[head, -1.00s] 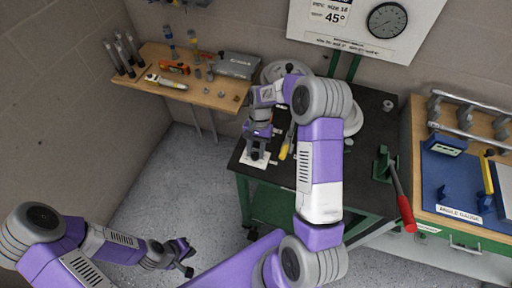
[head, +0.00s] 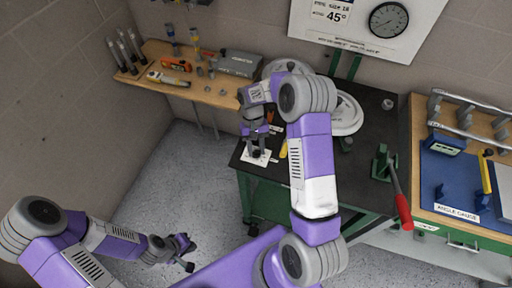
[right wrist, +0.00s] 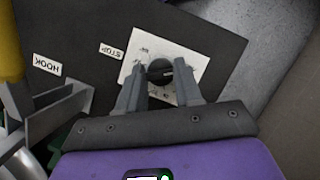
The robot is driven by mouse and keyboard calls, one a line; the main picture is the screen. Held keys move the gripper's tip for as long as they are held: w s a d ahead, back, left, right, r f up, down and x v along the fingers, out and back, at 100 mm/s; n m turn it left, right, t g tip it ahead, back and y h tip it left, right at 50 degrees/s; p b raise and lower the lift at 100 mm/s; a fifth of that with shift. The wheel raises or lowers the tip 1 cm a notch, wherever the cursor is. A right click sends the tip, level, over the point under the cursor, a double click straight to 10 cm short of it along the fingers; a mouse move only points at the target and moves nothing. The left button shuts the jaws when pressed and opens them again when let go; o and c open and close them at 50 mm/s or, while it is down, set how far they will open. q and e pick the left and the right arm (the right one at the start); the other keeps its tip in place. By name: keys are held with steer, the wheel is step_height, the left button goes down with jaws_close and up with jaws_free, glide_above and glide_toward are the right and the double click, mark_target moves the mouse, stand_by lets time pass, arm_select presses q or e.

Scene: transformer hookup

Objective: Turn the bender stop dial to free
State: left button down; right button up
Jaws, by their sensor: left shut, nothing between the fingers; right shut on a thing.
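The stop dial is a dark round knob (right wrist: 160,71) on a white plate (right wrist: 190,62) beside a STOP label (right wrist: 111,51) in the right wrist view. In the head view the white plate (head: 247,157) lies at the left corner of the dark bench top. My right gripper (head: 256,152) points down over the plate. In the right wrist view its two fingers (right wrist: 160,80) are closed around the knob. The plate's markings are too small to read. My left gripper (head: 188,256) is shut and empty, low over the floor, away from the bench.
A yellow-handled part (head: 284,149) and a HOOK label (right wrist: 47,65) are near the dial. A red-handled lever (head: 402,205) stands at the bench's right. A wooden shelf (head: 222,99) with tools is behind left. A blue mat (head: 450,180) lies on the right table.

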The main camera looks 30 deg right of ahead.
steer(key=o, duration=1)
steer(key=shift+o, duration=0.2)
steer(key=a+v, duration=0.1)
steer(key=v, duration=0.6)
steer(key=shift+d+r+p, duration=0.3)
steer(key=shift+d+p, duration=0.1)
steer(key=shift+d, duration=0.15)
steer(key=shift+w, duration=0.1)
